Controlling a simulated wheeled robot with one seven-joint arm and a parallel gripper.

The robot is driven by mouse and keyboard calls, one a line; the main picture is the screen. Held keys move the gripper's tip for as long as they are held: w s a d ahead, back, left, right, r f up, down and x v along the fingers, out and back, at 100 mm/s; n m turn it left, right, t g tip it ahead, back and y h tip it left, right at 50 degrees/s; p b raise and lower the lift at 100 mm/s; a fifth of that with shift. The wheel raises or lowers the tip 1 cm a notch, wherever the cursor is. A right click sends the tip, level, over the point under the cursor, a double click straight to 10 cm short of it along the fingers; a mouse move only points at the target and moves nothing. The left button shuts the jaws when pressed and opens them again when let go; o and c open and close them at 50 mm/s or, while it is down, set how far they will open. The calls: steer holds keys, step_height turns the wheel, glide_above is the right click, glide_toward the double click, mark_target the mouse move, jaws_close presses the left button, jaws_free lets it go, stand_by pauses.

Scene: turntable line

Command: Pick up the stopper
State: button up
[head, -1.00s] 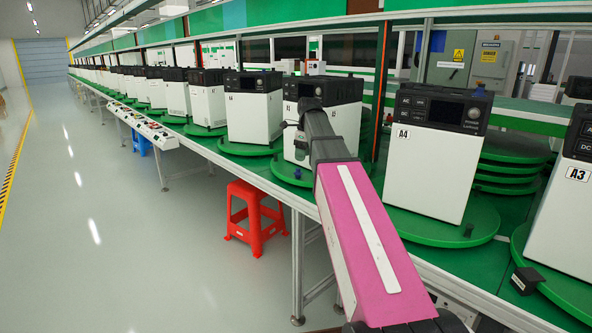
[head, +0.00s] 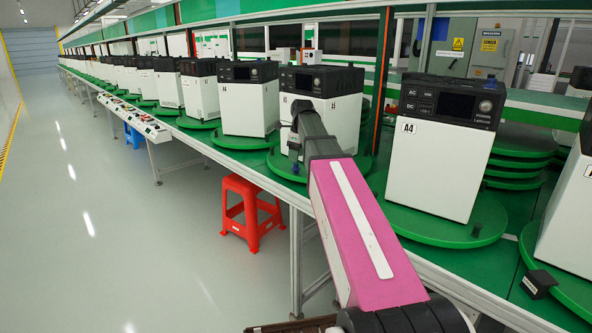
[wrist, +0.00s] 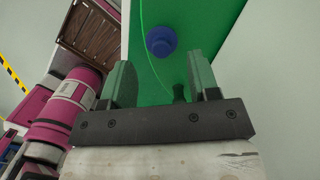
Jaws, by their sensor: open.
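A round blue knob-like piece (wrist: 161,40), which looks like the stopper, stands on the green surface in the upper middle of the wrist view. My gripper (wrist: 157,85) is open, with its two grey-green fingers apart. The blue piece lies beyond the fingertips, between their lines and not touched. A small dark green piece (wrist: 180,94) shows beside the right finger; I cannot tell what it is.
White units with black tops, such as A4 (head: 435,165), stand on green turntables (head: 400,215) along the line. Small black blocks (head: 477,230) sit at turntable edges. A red stool (head: 250,212) is below the line. The aisle floor (head: 85,220) at left is clear.

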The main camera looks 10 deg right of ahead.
mark_target(296, 165)
steer(key=shift+w+a+f, duration=0.1)
steer(key=shift+w+f, duration=0.05)
steer(key=shift+f, duration=2.35)
steer(key=c, duration=0.7)
